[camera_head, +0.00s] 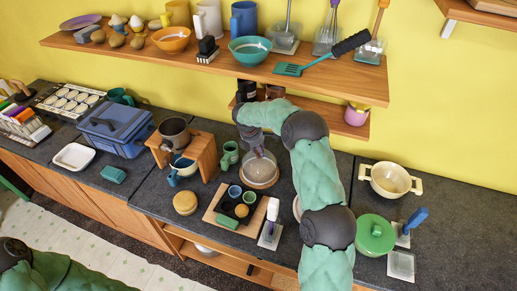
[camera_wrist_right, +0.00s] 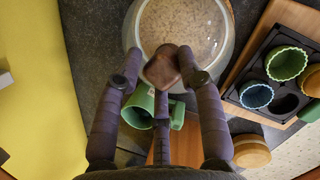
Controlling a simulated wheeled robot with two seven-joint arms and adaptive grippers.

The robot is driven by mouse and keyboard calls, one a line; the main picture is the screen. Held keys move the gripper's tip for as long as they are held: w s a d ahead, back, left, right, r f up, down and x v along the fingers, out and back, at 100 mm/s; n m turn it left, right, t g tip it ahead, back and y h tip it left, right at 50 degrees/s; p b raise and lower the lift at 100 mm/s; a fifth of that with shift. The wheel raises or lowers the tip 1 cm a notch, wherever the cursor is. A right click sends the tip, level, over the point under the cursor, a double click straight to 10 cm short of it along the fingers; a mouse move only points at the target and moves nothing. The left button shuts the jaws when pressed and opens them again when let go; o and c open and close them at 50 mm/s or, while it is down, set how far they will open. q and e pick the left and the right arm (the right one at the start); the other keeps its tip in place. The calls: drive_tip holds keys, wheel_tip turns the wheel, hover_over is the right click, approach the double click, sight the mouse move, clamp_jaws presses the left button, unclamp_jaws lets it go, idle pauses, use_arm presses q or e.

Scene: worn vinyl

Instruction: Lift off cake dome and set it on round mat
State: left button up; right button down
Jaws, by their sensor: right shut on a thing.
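The clear cake dome (camera_head: 261,171) stands on the dark counter in the head view, with something brown showing through it. It also shows at the top of the right wrist view (camera_wrist_right: 187,24). My right gripper (camera_head: 256,150) is above the dome, with its fingers shut on the brown knob (camera_wrist_right: 163,67). I cannot tell whether the dome's rim touches what is below. A pale round edge (camera_head: 297,208) shows beside my right arm, mostly hidden by it; I cannot tell if it is the round mat. My left gripper is out of view.
A green mug (camera_head: 229,156) stands close left of the dome. A wooden board with a dark tray (camera_head: 238,207) and cups is in front. A green lidded pot (camera_head: 375,235) and cream pot (camera_head: 390,180) stand right of my arm. A low shelf (camera_head: 315,119) hangs behind.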

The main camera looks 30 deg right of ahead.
drive_tip(key=shift+f, duration=0.35)
idle(0.4)
drive_tip(key=c, duration=0.7)
unclamp_jaws()
drive_tip(key=shift+f, duration=0.1)
drive_tip(key=shift+r, duration=0.25)
drive_tip(key=p+v, duration=0.4)
drive_tip(key=v, duration=0.3)
drive_tip(key=shift+r, duration=0.3)
idle(1.1)
drive_tip(key=shift+a+r, duration=0.1)
drive_tip(key=shift+a, duration=0.1)
drive_tip(key=v, duration=1.1)
drive_tip(key=shift+r, duration=0.35)
drive_tip(key=shift+s+a+f, duration=0.1)
